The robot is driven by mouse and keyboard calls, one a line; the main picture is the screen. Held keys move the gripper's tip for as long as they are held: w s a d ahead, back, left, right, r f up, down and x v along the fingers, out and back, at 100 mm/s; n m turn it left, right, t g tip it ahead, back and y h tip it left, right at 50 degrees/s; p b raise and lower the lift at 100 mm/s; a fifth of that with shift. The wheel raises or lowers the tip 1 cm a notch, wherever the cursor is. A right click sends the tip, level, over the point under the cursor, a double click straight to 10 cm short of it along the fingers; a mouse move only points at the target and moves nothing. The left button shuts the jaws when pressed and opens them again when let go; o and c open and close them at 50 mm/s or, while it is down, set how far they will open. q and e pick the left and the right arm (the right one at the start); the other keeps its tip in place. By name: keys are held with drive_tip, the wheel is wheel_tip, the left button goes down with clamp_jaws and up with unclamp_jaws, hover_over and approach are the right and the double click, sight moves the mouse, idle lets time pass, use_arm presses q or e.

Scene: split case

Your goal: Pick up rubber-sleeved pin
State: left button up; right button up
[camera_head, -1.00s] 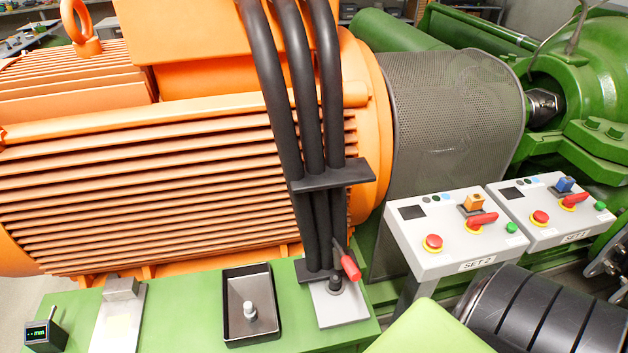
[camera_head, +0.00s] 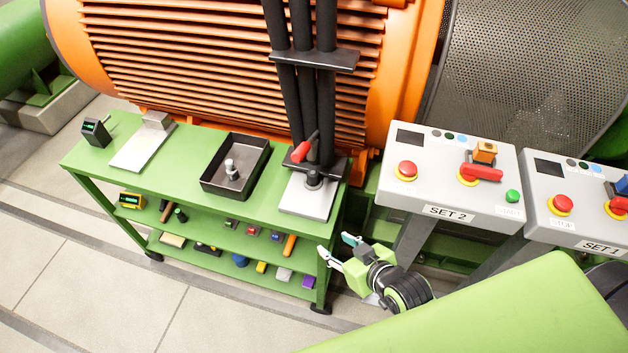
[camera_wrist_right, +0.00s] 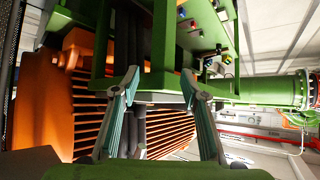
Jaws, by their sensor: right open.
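A small silver pin (camera_head: 232,169) stands upright in a black tray (camera_head: 212,190) on the green cart's top. Its lower part looks darker, but I cannot tell whether that is a rubber sleeve. My right gripper (camera_head: 338,247) is open and empty, to the right of the cart and well apart from the pin. In the right wrist view its two fingers (camera_wrist_right: 158,88) are spread, with nothing between them. The pin does not show clearly in that view. My left gripper is not in view.
The green cart (camera_head: 110,180) carries a press with a red handle (camera_head: 304,148), a metal plate (camera_head: 140,150) and a small gauge (camera_head: 95,132). Several small items lie on its lower shelves. Two control boxes, SET 2 (camera_head: 440,200) and SET 1 (camera_head: 570,215), stand to the right. An orange motor (camera_head: 200,60) is behind.

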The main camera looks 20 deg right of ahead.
drive_tip(key=w+r, duration=0.1)
drive_tip(key=r+t, duration=0.1)
drive_tip(key=w+r+t, duration=0.1)
drive_tip(key=shift+w+a+r+y, duration=0.2)
drive_tip(key=shift+w+r+y, duration=0.1)
drive_tip(key=shift+w+r, duration=0.05)
drive_tip(key=t+b, duration=0.4)
approach(316, 181)
drive_tip(key=shift+m, duration=0.3)
drive_tip(key=x, duration=0.6)
drive_tip(key=shift+d+f, duration=0.25)
drive_tip(key=shift+f, duration=0.05)
drive_tip(key=b+x, duration=0.1)
drive_tip(key=x, duration=0.1)
drive_tip(key=b+x, duration=0.2)
drive_tip(key=x, duration=0.1)
drive_tip(key=shift+w+a+r, duration=0.25)
drive_tip(key=shift+w+a, duration=0.05)
drive_tip(key=shift+w, duration=0.05)
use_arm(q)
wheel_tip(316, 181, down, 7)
use_arm(e)
drive_tip(key=shift+s, duration=0.1)
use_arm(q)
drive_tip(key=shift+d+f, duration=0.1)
use_arm(e)
clamp_jaws()
